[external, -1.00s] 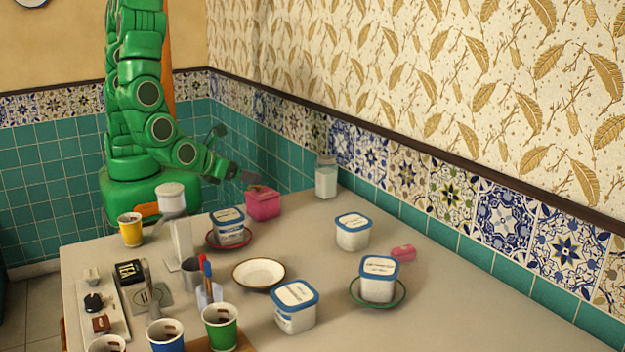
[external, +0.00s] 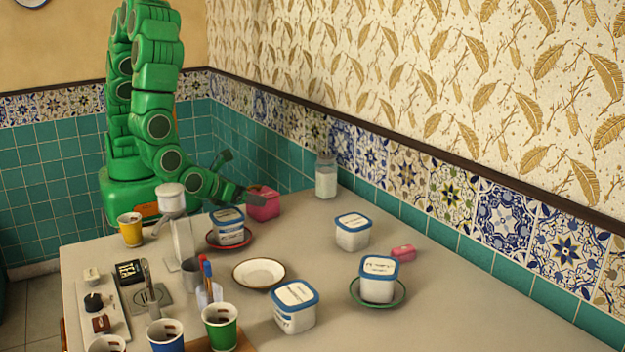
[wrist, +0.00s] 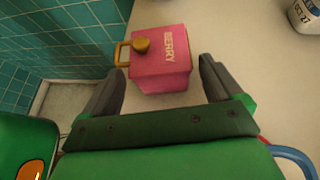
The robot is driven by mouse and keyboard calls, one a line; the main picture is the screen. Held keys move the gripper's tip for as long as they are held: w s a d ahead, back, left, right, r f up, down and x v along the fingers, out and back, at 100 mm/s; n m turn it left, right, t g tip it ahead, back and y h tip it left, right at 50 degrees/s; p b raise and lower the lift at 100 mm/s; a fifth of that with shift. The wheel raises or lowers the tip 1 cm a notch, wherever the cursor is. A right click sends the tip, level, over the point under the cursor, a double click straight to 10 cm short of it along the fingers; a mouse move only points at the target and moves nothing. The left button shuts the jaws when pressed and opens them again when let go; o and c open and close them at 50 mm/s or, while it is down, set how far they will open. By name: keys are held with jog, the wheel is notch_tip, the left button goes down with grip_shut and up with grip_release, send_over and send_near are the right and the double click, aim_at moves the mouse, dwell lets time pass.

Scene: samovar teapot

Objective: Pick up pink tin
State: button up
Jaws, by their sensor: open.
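The pink tin (external: 264,205) stands at the far end of the table, near the tiled wall. In the wrist view the pink tin (wrist: 161,59) shows the word "BERRY" on its side and a brass-coloured knob and handle at its left. My gripper (wrist: 163,88) is open. Its two dark fingers point at the tin, one at the left and one at the right, with the tin just ahead of and partly between them. I cannot tell whether either finger touches it. In the external view my gripper (external: 243,182) is right beside the tin, partly overlapping it.
A white tub with a blue lid (external: 228,227) stands on a red saucer (external: 213,241) close to the tin. A glass jar (external: 326,180) is by the wall at the right. Another small pink object (external: 403,252) lies further right. The table edge and tiled wall are close by.

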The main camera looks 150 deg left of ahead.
aim_at(271, 209)
jog(key=shift+x, duration=1.8)
jog(key=c, duration=1)
jog(key=shift+r, duration=0.1)
